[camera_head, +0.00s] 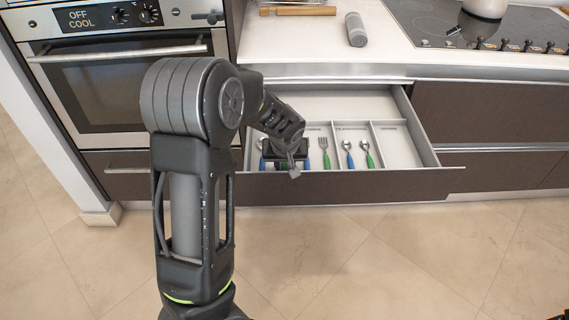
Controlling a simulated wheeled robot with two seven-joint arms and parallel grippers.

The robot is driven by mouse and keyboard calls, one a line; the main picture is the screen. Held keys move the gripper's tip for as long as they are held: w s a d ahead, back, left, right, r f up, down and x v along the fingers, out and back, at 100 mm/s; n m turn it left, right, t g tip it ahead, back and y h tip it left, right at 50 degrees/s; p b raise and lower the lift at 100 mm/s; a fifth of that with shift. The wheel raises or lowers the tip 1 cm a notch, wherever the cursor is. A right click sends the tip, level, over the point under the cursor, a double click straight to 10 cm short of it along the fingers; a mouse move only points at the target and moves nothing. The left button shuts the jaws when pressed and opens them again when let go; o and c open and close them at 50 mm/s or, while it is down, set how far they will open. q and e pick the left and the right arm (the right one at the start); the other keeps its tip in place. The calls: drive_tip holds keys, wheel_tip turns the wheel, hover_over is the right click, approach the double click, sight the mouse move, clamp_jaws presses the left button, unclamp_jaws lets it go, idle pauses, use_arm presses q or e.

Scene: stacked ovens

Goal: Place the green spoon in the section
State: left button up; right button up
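An open drawer (404,143) has several sections with faint labels on their back edges. A green-handled spoon (367,155) lies beside a blue-handled spoon (349,155) in one section. My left gripper (291,165) is low over the left part of the drawer, left of the fork. A bit of green shows right beside it, and a blue handle shows on its other side.
The section at the drawer's right (395,146) looks empty. On the counter (300,45) above are a grey cylinder (355,30), a wooden rolling pin (305,11) and a cooktop (480,25) with a pot (485,7). An oven (130,85) stands at left.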

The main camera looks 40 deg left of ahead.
use_arm(q)
drive_tip(key=p+v, duration=0.1)
drive_tip(key=v, duration=1.1)
drive_tip(key=shift+r, duration=0.15)
drive_tip(key=shift+c, duration=0.3)
idle(0.9)
